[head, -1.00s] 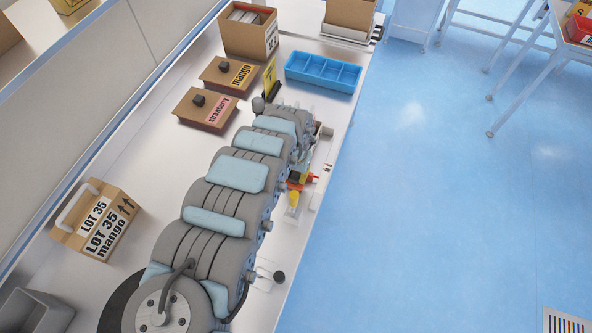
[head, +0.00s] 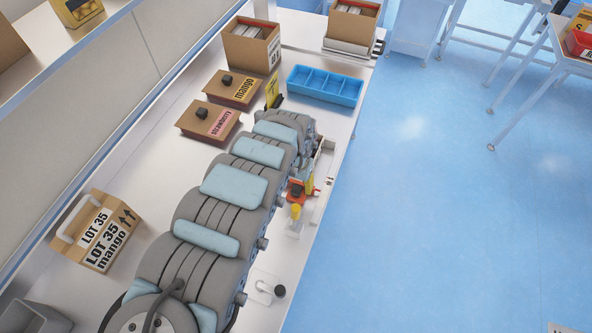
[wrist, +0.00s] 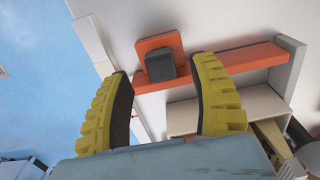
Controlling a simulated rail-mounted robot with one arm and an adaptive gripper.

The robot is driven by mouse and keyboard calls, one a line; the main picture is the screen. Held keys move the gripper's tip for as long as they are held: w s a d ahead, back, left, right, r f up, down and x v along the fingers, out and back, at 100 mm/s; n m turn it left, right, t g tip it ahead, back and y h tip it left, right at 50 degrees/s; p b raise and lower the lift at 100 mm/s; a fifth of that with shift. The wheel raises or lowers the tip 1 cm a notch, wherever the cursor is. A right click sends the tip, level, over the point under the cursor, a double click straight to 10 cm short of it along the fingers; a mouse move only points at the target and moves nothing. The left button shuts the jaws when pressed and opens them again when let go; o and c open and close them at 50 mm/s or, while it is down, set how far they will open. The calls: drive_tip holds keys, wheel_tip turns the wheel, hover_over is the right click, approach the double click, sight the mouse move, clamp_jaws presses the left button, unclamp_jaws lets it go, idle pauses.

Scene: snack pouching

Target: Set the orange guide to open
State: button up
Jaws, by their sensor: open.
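The orange guide (wrist: 245,58) crosses the upper part of the wrist view as a flat bar, with an orange plate and a dark block-shaped knob (wrist: 160,66) at its left end. My gripper (wrist: 164,70) has its two yellow ribbed fingers apart, one on each side below the knob. The knob shows in the gap between the fingertips, and I cannot tell whether either finger touches it. In the head view, a small orange part of the guide (head: 313,192) shows at the bench's right edge, beside a yellow finger. My arm hides most of the gripper there.
A blue divided tray (head: 325,98) stands near the bench's right edge. Lidded boxes labelled mango (head: 231,88) and strawberry (head: 208,120) sit left of it. An open carton (head: 251,58) stands behind. A LOT 35 mango carton (head: 97,235) sits at left.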

wheel_tip(320, 180, up, 8)
drive_tip(key=shift+r, duration=0.25)
idle(0.4)
drive_tip(key=shift+r, duration=0.1)
idle(0.5)
